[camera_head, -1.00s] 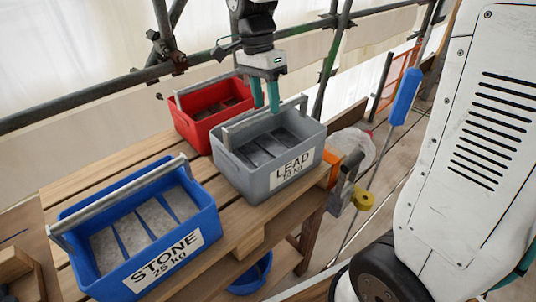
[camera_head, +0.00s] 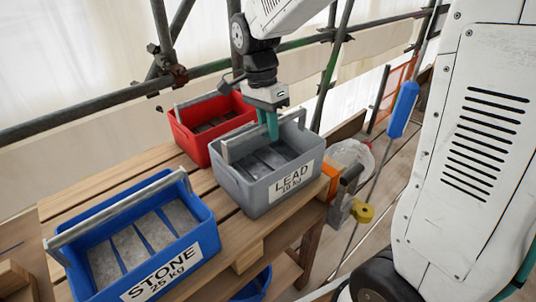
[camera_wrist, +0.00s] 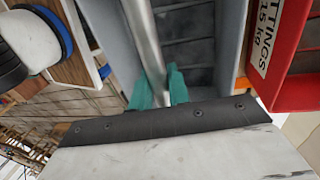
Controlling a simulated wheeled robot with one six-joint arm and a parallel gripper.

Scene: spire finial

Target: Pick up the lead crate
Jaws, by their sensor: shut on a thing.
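The lead crate (camera_head: 283,191) is a grey open box labelled LEAD, with dark ingots inside and a round grey bar handle across its top. It stands on the wooden bench in the head view. My gripper (camera_head: 268,128) is over it with its teal fingers down at the handle. In the wrist view the teal fingers (camera_wrist: 158,92) sit either side of the handle bar (camera_wrist: 143,38) and are shut on it. The crate's dark contents (camera_wrist: 187,42) show beside the bar. The crate appears to rest on the bench top.
A blue crate (camera_head: 207,240) labelled STONE stands at the front left of the bench (camera_head: 110,187). A red crate (camera_head: 182,138) stands close behind the lead crate; its side (camera_wrist: 296,60) shows in the wrist view. Scaffold pipes (camera_head: 105,103) run behind.

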